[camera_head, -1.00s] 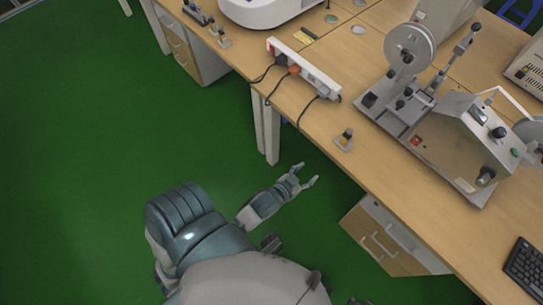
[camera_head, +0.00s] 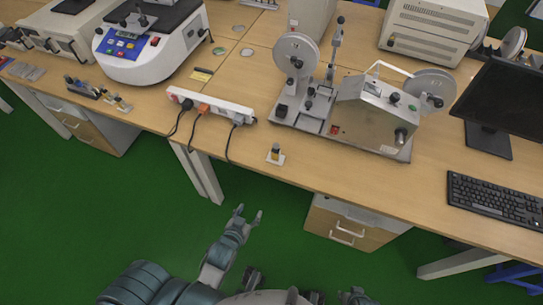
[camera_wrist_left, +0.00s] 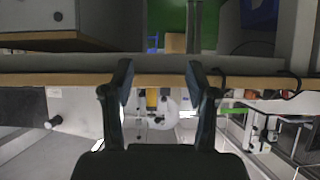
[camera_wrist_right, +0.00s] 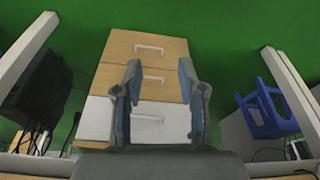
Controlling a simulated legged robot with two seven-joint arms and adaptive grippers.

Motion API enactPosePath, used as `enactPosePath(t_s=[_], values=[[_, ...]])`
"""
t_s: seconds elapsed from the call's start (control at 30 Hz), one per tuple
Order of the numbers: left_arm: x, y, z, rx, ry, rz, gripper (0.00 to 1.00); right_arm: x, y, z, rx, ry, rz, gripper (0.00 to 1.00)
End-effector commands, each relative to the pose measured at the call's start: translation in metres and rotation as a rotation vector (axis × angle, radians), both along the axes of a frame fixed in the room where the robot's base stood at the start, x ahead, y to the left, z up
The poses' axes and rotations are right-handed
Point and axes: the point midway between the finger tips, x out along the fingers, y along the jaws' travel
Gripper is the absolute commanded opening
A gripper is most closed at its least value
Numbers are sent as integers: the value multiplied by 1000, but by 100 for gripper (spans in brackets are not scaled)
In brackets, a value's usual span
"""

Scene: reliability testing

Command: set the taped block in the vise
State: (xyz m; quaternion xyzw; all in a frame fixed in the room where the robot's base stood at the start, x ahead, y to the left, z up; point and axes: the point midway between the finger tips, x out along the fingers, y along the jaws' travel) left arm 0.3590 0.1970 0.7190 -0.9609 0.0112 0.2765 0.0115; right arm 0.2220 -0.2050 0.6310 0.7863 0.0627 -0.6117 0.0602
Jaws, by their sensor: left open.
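A small dark block with a yellow band (camera_head: 276,150) stands upright on a white square base near the desk's front edge. My left gripper (camera_head: 250,212) is open and empty, in front of the desk edge, apart from the block. My right gripper (camera_wrist_right: 160,70) is open and empty, facing the drawers; only a little of it shows at the bottom of the head view.
The wooden desk (camera_head: 240,103) has a power strip (camera_head: 210,104) with hanging cables left of the block. A keyboard (camera_head: 495,197) and dark monitor (camera_head: 505,98) are at right. A drawer cabinet (camera_head: 350,222) is under the desk. The green floor before it is clear.

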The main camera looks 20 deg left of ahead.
Motion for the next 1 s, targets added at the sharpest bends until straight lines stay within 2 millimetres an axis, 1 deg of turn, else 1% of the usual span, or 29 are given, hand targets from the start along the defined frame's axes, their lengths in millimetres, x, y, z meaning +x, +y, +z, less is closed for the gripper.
enactPosePath(t_s=[0.03, 0.1, 0.2, 0.3, 0.37, 0.47, 0.8, 0.9, 1.0], values=[[15, -4, 19, -9, -112, 12, 58, -1, -2, -3, -3, 9, 0, 40], [31, -9, 43, -16, -261, 20, 58, -2, -3, -9, -5, 21, -1, 40], [43, -16, 70, -23, -423, 20, 58, -4, -4, -16, -6, 35, -1, 40], [47, -21, 86, -25, -519, 16, 58, -5, -5, -21, -6, 43, -1, 40], [50, -22, 91, -27, -549, 15, 58, -5, -4, -21, -8, 45, -1, 40], [62, -22, 93, -30, -566, 14, 58, -6, -4, -20, -9, 46, -1, 40], [140, -20, 92, -30, -563, 14, 58, -10, -3, 1, -9, 40, -3, 40], [157, -22, 92, -28, -561, 14, 58, -11, -5, 7, -8, 39, -3, 40], [166, -22, 93, -28, -561, 14, 58, -12, -5, 12, -8, 38, -3, 40]])
